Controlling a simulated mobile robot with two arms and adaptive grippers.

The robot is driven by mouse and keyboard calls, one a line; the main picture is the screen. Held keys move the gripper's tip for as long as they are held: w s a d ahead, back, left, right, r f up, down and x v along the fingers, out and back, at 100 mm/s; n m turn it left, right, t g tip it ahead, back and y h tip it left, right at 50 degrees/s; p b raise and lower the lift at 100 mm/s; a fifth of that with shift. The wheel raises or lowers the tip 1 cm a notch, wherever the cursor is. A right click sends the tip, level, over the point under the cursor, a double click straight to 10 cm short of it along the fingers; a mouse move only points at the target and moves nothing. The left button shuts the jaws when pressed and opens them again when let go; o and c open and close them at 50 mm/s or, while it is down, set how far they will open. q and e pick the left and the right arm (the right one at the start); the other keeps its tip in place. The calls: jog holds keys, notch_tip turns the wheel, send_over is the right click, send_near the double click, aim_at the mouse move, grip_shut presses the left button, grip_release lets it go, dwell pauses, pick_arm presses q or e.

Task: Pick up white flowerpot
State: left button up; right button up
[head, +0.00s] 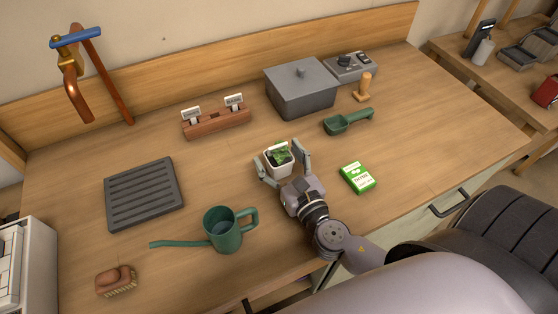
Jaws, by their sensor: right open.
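The white flowerpot (281,169) stands upright on the wooden worktop near the middle of the head view, with a green plant in it. My right gripper (285,163) reaches in from the lower right. It is open, with one finger on the left side of the pot and the other on its right side. I cannot tell whether the fingers touch the pot. The pot's lower front is partly hidden by the gripper. My left gripper is not in view.
A green watering can (223,230) stands at the front left of the pot, and a green seed box (357,177) lies to the right. Behind are a brown label holder (216,122), a grey lidded bin (301,93) and a green scoop (347,122). A dark slatted tray (145,193) lies left.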

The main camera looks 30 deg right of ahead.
jog(key=c, duration=1.2)
jog(key=shift+c, duration=0.3)
jog(key=shift+r, duration=0.1)
